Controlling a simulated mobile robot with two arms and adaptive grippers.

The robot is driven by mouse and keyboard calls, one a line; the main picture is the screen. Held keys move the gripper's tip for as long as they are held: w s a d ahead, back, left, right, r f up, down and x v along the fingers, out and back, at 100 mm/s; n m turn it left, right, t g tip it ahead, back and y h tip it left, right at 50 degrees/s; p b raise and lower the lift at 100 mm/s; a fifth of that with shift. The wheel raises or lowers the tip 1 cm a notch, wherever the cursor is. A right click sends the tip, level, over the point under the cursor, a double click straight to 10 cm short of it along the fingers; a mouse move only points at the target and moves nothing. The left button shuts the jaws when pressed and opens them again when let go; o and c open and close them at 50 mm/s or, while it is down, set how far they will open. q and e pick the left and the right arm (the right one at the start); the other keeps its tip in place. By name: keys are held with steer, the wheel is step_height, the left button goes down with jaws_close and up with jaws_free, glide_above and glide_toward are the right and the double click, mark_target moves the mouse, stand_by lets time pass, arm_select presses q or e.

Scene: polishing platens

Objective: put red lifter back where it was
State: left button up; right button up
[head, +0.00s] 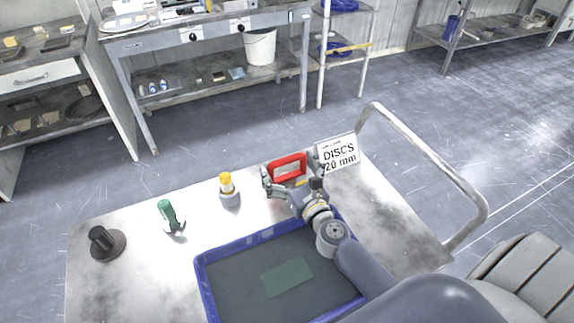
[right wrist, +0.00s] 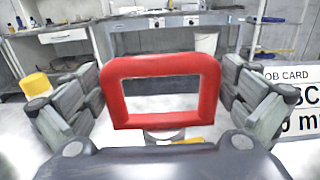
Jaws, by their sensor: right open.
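The red lifter (head: 288,158) stands upright on the trolley top near its far edge, its rectangular handle facing my right gripper (head: 293,173). In the right wrist view the red lifter (right wrist: 165,67) shows as a red frame between the two fingers of the right gripper (right wrist: 163,98). The fingers are spread wide, with a gap on each side of the frame, so the gripper is open and not holding it. A small yellow part shows below the frame. The lifter's lower part is mostly hidden. My left gripper is not in view.
On the trolley (head: 110,200), a blue tray (head: 228,247) holds a green sheet (head: 287,277). A yellow-topped grey piece (head: 228,190), a green-handled tool (head: 168,212) and a black knobbed piece (head: 105,243) stand left. The DISCS 20 mm card (head: 339,152) stands close right of the gripper.

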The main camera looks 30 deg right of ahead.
steer(key=shift+r, duration=0.2)
steer(key=s+b, duration=0.1)
steer(key=s, duration=0.2)
steer(key=s+b, duration=0.1)
steer(key=s, duration=0.3)
steer(key=s+b, duration=0.1)
steer(key=s, duration=0.2)
steer(key=shift+s+a+f, duration=0.25)
steer(key=shift+s+a, duration=0.05)
steer(key=shift+s, duration=0.1)
steer(key=shift+s+r, duration=0.2)
steer(key=shift+s, duration=0.4)
